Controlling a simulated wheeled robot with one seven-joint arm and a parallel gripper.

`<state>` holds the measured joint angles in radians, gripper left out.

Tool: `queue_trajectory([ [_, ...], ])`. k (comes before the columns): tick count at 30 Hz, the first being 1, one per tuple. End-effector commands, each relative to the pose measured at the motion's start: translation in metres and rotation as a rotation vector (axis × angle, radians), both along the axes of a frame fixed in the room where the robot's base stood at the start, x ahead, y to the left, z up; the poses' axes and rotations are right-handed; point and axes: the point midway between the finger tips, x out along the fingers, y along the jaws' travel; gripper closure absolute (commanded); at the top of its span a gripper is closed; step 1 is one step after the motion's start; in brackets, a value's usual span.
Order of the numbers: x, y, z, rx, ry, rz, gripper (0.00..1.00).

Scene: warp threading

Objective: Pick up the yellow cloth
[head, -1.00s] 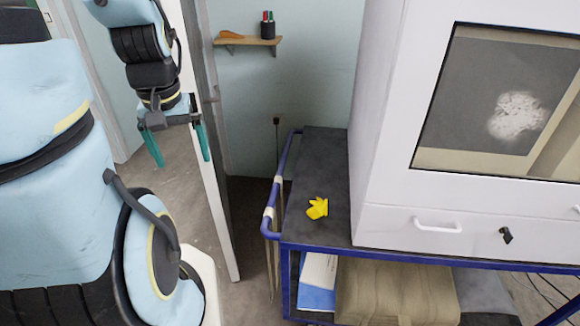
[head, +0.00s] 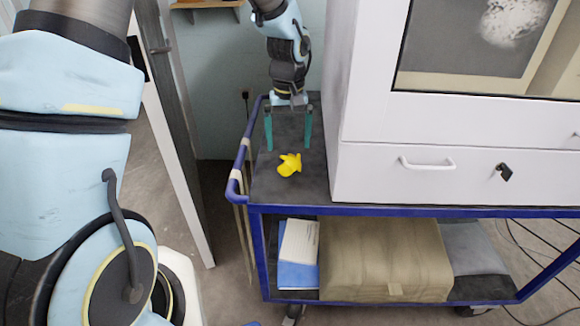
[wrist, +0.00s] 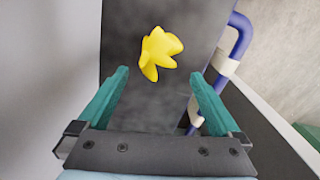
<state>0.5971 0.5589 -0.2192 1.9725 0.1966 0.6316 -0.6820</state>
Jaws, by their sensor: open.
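The yellow cloth (head: 289,164) lies crumpled on the dark top of the cart (head: 285,190), in the open strip left of the white cabinet. My gripper (head: 288,144) is open, with its teal fingers pointing down just behind and above the cloth in the head view. In the wrist view the cloth (wrist: 158,53) lies ahead of the fingertips, roughly centred between them. The fingers (wrist: 160,85) are wide apart and nothing is between them. The cloth is in full view and apart from the gripper.
The white cabinet (head: 380,160) stands close on the right. The blue cart handle (head: 236,182) runs along the left; it also shows in the wrist view (wrist: 238,40). A brown bundle (head: 385,260) and a blue-and-white item (head: 298,255) sit on the lower shelf.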

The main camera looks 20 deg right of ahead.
Motion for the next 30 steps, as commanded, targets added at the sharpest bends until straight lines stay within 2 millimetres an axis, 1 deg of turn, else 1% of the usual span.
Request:
queue_trajectory([
  [1, 0.0, 0.0, -0.007, 0.001, 0.002, -0.001, 0.0],
  [3, 0.0, 0.0, -0.014, 0.0, 0.001, -0.001, 0.0],
  [8, -0.001, 0.0, -0.023, 0.0, 0.001, 0.0, 0.0],
  [15, -0.007, 0.001, -0.058, 0.002, 0.003, 0.0, 0.0],
  [18, -0.006, 0.0, -0.067, 0.0, 0.0, -0.001, 0.0],
  [21, -0.006, 0.0, -0.071, 0.0, 0.0, 0.0, 0.0],
  [26, -0.006, 0.0, -0.071, 0.0, -0.001, 0.0, 0.0],
  [27, -0.006, 0.0, -0.071, -0.001, -0.001, 0.0, 0.02],
  [30, -0.006, 0.0, -0.071, -0.001, -0.001, 0.0, 0.14],
])
